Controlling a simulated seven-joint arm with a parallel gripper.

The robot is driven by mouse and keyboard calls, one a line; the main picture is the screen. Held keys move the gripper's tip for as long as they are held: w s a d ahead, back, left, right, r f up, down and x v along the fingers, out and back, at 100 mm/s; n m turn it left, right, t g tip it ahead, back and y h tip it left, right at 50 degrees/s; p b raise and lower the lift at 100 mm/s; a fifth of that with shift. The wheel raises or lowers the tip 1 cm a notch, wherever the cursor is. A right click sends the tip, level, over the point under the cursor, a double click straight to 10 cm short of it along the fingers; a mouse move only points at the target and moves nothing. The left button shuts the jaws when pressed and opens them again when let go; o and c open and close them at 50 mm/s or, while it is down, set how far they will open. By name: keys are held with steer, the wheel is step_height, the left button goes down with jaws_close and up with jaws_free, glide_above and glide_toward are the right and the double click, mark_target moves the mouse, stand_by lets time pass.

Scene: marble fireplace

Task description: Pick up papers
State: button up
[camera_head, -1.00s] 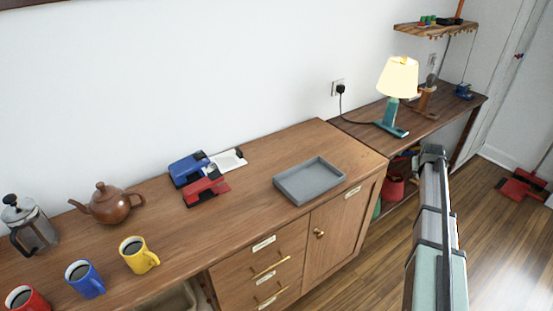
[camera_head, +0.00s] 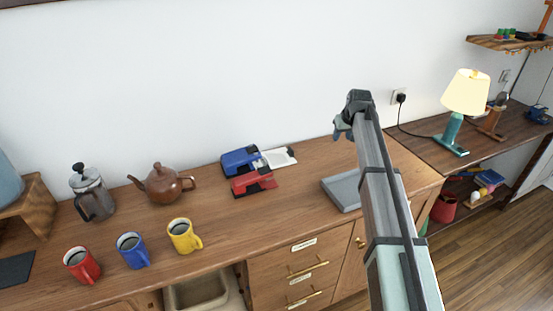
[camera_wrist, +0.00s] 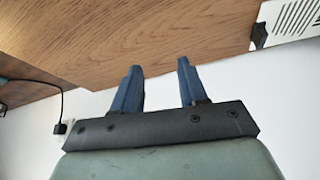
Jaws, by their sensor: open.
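No papers can be clearly made out in either view. The grey tray (camera_head: 341,191) lies on the wooden counter, partly hidden behind my arm; its visible part looks empty. A flat white item (camera_head: 281,156) lies beside the blue and red desk devices; I cannot tell whether it is paper. My gripper (camera_head: 343,127) is raised above the back of the counter, in front of the wall. In the wrist view, my gripper's two blue fingers (camera_wrist: 158,72) are apart with nothing between them.
A blue device (camera_head: 241,161) and a red device (camera_head: 253,182) sit left of the tray. A teapot (camera_head: 165,184), a French press (camera_head: 92,194) and red, blue and yellow mugs (camera_head: 182,236) stand further left. A lit lamp (camera_head: 465,92) stands right. Counter between teapot and devices is clear.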

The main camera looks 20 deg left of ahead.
steer(key=s+a+r+n+g, duration=0.1)
steer(key=s+a, duration=0.1)
steer(key=a, duration=0.3)
steer(key=s+a+r+n+y, duration=0.1)
steer(key=s+a, duration=0.1)
steer(key=a, duration=0.3)
steer(key=s+a+r+n+g, duration=0.1)
steer(key=s+a+r, duration=0.15)
steer(key=a, duration=0.35)
glide_above(291, 149)
steer(key=s+d, duration=0.2)
steer(key=f, duration=0.7)
steer(key=shift+w+a+f, duration=0.2)
steer(key=shift+a+f, duration=0.05)
steer(key=shift+f, duration=0.15)
steer(key=shift+d+x, duration=0.1)
steer(key=shift+x, duration=1.45)
steer(key=shift+d+x, duration=0.15)
steer(key=shift+x, duration=1.35)
steer(key=shift+w, duration=0.1)
jaws_close()
